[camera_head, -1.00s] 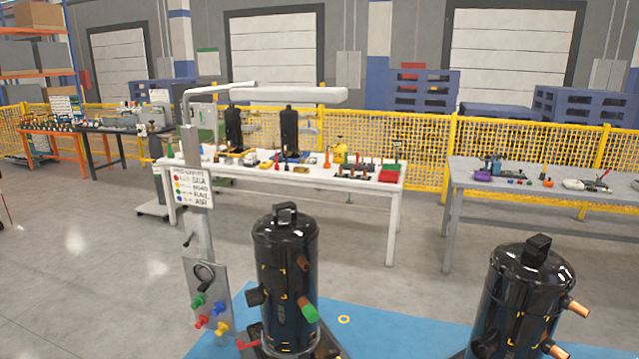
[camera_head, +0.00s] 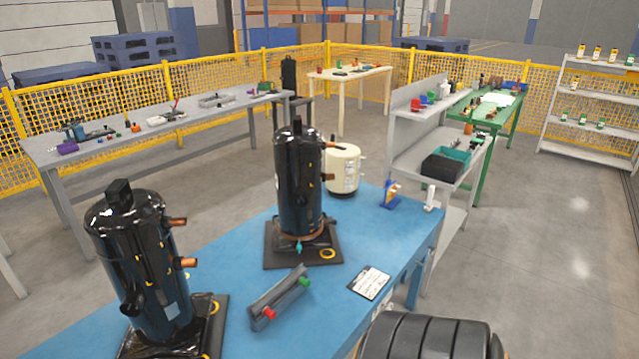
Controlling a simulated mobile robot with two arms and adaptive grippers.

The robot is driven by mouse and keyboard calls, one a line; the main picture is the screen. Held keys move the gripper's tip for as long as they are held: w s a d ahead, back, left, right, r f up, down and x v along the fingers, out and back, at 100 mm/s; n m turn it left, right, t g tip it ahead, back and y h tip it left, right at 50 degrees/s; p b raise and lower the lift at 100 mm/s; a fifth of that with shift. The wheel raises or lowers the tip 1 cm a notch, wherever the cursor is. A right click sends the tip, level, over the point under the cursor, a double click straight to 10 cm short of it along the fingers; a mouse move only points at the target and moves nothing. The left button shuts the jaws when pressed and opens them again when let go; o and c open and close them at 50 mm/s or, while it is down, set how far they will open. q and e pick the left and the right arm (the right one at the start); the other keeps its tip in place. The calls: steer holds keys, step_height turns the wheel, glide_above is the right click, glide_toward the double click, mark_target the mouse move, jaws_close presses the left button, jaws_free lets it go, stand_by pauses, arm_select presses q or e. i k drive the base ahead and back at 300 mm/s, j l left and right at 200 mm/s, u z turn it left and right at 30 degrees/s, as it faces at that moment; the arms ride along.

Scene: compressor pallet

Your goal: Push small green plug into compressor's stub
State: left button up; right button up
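A black compressor (camera_head: 140,265) stands at the left on a dark base, with bare copper stubs (camera_head: 186,262) facing right. A second black compressor (camera_head: 299,185) stands upright on a black base plate at the middle of the blue table, with stubs (camera_head: 329,177) on its right side. A small teal-green piece (camera_head: 299,247) shows low on its front. A green plug (camera_head: 305,282) and a red plug (camera_head: 268,312) are at the ends of a grey holder (camera_head: 280,297) in front of it. I cannot tell which green piece the task means. Neither gripper is in view.
The blue table (camera_head: 235,275) has free room around the holder and a printed card (camera_head: 369,282). A cream tank (camera_head: 342,169) stands behind the middle compressor. A large dark ribbed shape (camera_head: 425,338) fills the lower right. A grey bench (camera_head: 175,125) and yellow fence lie behind.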

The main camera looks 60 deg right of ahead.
mark_target(302, 282)
steer(key=z, duration=0.45)
steer(key=l+z, duration=0.1)
steer(key=z, duration=0.85)
steer(key=i+z, duration=0.1)
steer(key=z, duration=0.4)
